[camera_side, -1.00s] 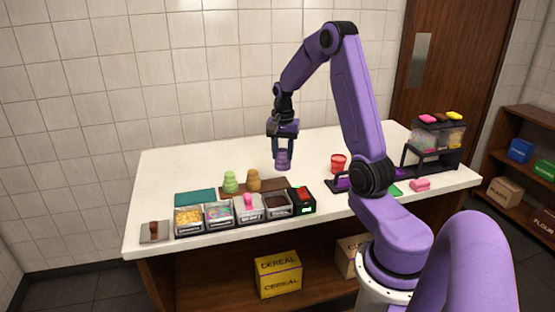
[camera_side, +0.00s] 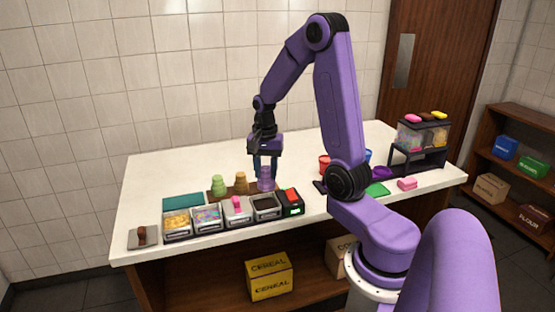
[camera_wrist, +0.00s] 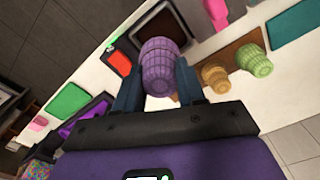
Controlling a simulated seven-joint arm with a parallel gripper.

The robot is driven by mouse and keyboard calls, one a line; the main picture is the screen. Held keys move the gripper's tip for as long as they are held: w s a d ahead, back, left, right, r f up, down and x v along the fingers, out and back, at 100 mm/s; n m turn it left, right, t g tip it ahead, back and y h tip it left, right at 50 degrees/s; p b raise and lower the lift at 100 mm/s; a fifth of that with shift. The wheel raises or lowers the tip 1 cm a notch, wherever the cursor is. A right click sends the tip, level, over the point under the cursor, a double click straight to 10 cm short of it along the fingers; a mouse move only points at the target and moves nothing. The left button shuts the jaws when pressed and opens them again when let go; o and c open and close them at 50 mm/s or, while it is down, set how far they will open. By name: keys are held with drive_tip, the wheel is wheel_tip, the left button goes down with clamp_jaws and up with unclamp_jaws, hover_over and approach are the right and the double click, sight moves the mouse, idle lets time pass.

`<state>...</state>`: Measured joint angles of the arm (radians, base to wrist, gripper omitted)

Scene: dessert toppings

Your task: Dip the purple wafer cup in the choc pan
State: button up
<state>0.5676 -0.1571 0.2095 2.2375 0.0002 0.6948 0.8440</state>
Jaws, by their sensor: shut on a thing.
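My gripper (camera_side: 265,176) is shut on the purple wafer cup (camera_side: 265,184), a ribbed cup held upright. In the wrist view the purple cup (camera_wrist: 160,60) sits between both fingers of my gripper (camera_wrist: 157,76). The dark pan (camera_side: 266,205), fourth in the front row and apparently the choc pan, is just in front of and below the cup in the side view. In the wrist view the pan's brown inside (camera_wrist: 160,20) shows partly behind the cup. The gap between cup and counter cannot be told.
A green cup (camera_side: 218,184) and a tan cup (camera_side: 241,182) stand on a brown board (camera_side: 214,194) to the left. A black device with a red top (camera_side: 290,197) is right of the pan. Other pans (camera_side: 206,217) line the front.

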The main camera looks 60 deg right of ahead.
sight(264, 181)
drive_tip(key=shift+w+a+f, duration=0.15)
drive_tip(key=shift+a+f, duration=0.05)
drive_tip(key=shift+f, duration=2.7)
drive_tip(key=shift+f, duration=1.1)
drive_tip(key=shift+r, duration=0.1)
drive_tip(key=shift+r, duration=1.9)
drive_tip(key=shift+r, duration=2.25)
